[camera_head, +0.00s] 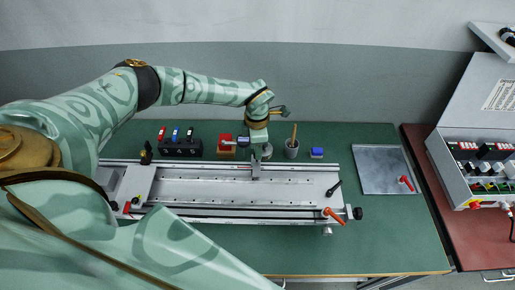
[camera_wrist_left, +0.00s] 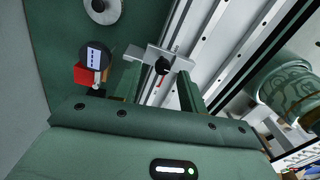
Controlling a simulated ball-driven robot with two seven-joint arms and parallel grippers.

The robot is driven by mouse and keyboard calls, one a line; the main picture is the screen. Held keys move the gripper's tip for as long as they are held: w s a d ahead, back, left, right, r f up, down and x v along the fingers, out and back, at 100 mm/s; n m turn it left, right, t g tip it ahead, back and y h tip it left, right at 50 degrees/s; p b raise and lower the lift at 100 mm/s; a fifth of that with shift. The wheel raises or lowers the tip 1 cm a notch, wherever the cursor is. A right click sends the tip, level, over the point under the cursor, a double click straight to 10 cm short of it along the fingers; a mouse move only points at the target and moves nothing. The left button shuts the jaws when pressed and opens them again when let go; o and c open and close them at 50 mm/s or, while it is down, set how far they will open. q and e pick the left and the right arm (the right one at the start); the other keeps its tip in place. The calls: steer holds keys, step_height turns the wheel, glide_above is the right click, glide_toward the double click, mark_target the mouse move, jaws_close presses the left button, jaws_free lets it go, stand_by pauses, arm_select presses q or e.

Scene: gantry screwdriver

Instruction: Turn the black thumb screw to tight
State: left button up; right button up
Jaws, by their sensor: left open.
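The black thumb screw (camera_wrist_left: 162,66) shows in the left wrist view on a light grey bracket (camera_wrist_left: 153,54), with a small red part just below it. The bracket sits at the edge of the metal rail bed and also shows in the head view (camera_head: 256,168), where the screw is hidden by my gripper. My left gripper (camera_wrist_left: 158,77) is open, its two green fingers on either side of the screw. I cannot tell whether they touch it. In the head view my left gripper (camera_head: 258,144) is above the bracket, pointing down. My right gripper is not in view.
A gauge (camera_wrist_left: 94,55) with a red block stands close beside the left finger. The long metal rail bed (camera_head: 230,189) has a red lever (camera_head: 334,216) and a black knob (camera_head: 357,213) at its right end. A cup (camera_head: 291,149) and a blue block (camera_head: 317,153) stand behind it.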

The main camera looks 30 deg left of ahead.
arm_select(q)
step_height(320, 180, up, 6)
steer(key=p, duration=0.4)
steer(key=shift+s, duration=0.15)
steer(key=shift+d, duration=0.1)
